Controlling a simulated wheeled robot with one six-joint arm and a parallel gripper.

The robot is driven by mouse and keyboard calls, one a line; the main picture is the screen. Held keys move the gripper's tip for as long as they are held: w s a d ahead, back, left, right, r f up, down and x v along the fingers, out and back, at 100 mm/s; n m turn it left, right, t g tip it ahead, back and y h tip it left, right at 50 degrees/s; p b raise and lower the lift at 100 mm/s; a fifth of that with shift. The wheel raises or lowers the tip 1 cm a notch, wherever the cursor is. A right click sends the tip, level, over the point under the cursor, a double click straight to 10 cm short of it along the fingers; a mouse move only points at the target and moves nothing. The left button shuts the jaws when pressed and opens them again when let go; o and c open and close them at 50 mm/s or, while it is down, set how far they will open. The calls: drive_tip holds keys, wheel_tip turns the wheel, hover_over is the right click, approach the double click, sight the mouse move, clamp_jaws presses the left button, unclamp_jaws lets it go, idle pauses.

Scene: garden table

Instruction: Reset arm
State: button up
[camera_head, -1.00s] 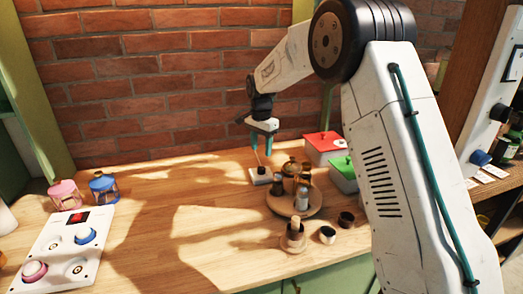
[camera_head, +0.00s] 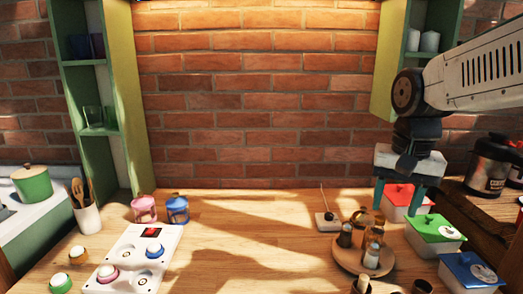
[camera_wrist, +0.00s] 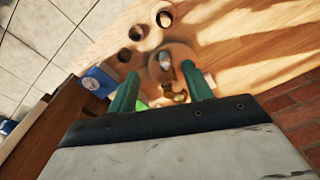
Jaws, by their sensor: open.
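My gripper (camera_head: 403,195) is open, with its two teal fingers apart and nothing between them. In the head view it hangs at the right side of the table, in front of the red-lidded box (camera_head: 403,200) as seen from the camera. In the wrist view my gripper (camera_wrist: 162,92) points toward the round wooden tray (camera_wrist: 188,57) and its small jars. My arm reaches in from the right edge of the head view.
The wooden table (camera_head: 230,250) is clear in its middle. A green-lidded box (camera_head: 434,233) and a blue-lidded box (camera_head: 470,273) stand at the right. The round tray (camera_head: 345,262) holds several jars. A white panel with knobs (camera_head: 135,258) lies at the left.

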drive_tip(key=s+f+n, duration=0.2)
drive_tip(key=s, duration=0.7)
drive_tip(key=s+f+n, duration=0.2)
drive_tip(key=s, duration=0.7)
drive_tip(key=shift+s+d+f+n, duration=0.2)
drive_tip(key=shift+d+f+n, duration=0.1)
drive_tip(key=shift+d, duration=0.05)
